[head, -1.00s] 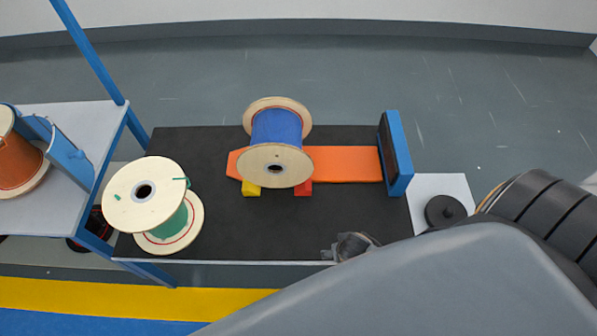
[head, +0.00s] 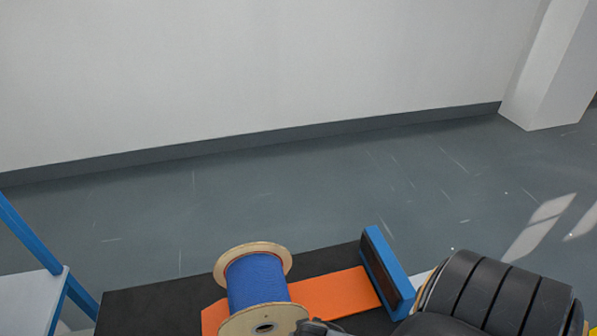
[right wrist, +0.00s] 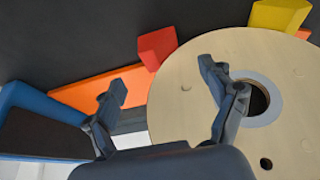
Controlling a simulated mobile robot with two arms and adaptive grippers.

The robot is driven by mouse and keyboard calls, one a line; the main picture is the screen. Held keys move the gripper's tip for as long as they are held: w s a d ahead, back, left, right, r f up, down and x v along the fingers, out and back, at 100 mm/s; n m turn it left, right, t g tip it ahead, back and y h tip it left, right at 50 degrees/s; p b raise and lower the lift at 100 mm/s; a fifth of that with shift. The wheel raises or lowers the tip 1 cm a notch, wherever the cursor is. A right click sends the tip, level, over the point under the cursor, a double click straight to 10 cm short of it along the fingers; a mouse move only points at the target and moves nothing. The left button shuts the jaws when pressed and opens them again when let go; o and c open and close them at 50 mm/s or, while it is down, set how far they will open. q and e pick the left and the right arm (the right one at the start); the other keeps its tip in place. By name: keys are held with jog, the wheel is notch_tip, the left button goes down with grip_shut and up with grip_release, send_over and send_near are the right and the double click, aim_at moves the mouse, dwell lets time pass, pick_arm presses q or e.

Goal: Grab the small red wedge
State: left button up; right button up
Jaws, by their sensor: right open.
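The small red wedge (right wrist: 157,47) shows in the right wrist view, beside the spool's wooden flange and against the orange plate (right wrist: 95,90). My right gripper (right wrist: 163,80) is open and empty. Its fingers are apart, with the wedge showing between and beyond their tips; one finger overlaps the flange in the picture. I cannot tell how far the tips are from the wedge. In the head view the blue spool (head: 256,281) lies on its side on the orange plate (head: 335,295), and the red wedge is hidden. My left gripper is not in view.
A yellow wedge (right wrist: 280,14) sits at the spool's other side. A blue upright block (head: 388,270) stands at the plate's right end. The black table top (head: 150,312) is bare left of the spool. A blue-framed table (head: 30,300) stands at far left.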

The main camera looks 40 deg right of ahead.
jog(key=x, duration=0.2)
jog(key=shift+w+f, duration=0.25)
jog(key=shift+f, duration=0.25)
jog(key=b+x, duration=0.1)
jog(key=x, duration=0.3)
jog(key=shift+w+d, duration=0.15)
jog(key=shift+w+f, duration=0.1)
jog(key=shift+f, duration=0.2)
jog(key=shift+d+f, duration=0.1)
jog(key=shift+f, duration=0.05)
jog(key=shift+w, duration=0.1)
jog(key=shift+c, duration=0.3)
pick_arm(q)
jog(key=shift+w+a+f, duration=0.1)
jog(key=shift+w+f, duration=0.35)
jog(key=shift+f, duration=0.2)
pick_arm(e)
jog(key=c, duration=1.2)
